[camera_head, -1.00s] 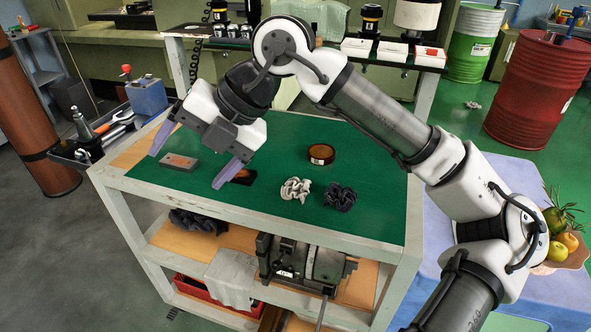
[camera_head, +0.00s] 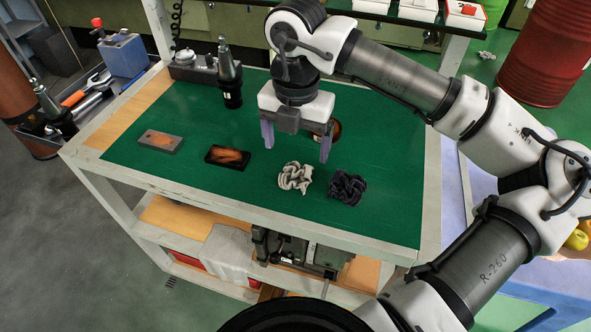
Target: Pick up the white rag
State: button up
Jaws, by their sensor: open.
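The white rag (camera_head: 295,177) lies crumpled on the green top of the cart (camera_head: 190,190), near its front edge. A dark crumpled rag (camera_head: 347,187) lies just to its right, close beside it. My gripper (camera_head: 296,154) points down with its two purple-grey fingers spread apart. It is above and slightly behind the white rag in the picture, with nothing between the fingers. The white rag is in full view.
A grey block (camera_head: 160,142) and a black block (camera_head: 227,157) with brown tops lie to the left. A tool holder (camera_head: 230,80) stands behind them. A round brown tin (camera_head: 334,130) is partly hidden behind my gripper.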

aim_at(295, 170)
jog(key=shift+s+f+p, duration=0.15)
jog(key=shift+f+p, duration=0.8)
jog(key=shift+f, duration=2.65)
jog(key=c, duration=1.1)
jog(key=shift+o, duration=0.2)
jog(key=shift+r, duration=0.15)
notch_tip(295, 170, up, 20)
jog(key=b, duration=0.2)
jog(key=shift+b, duration=0.3)
